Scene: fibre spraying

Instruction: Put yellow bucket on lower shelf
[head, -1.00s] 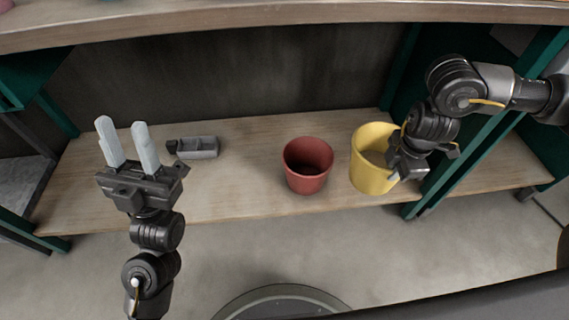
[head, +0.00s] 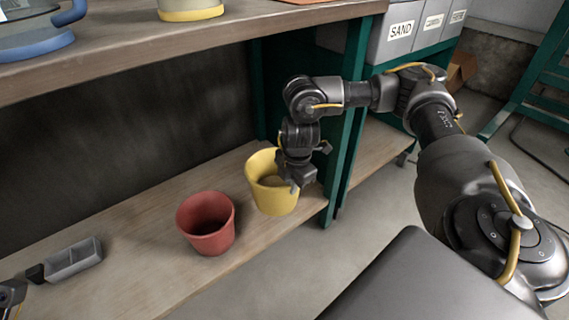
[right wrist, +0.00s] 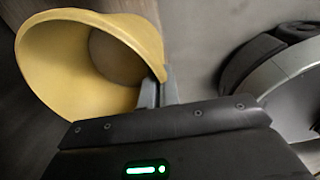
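The yellow bucket (head: 272,196) is upright at the right end of the wooden lower shelf (head: 140,275), near its front edge. I cannot tell whether its base touches the board. My right gripper (head: 294,184) is at the bucket's right side. In the right wrist view the fingers (right wrist: 158,92) are close together at the rim of the yellow bucket (right wrist: 70,65), with the rim between them. The bucket's open mouth shows there and no contents are visible.
A red pot (head: 207,224) stands left of the bucket, with a small gap. A green post (head: 347,150) stands just right of the bucket. An upper shelf (head: 180,48) overhangs the back. Bare board lies between pot and tray.

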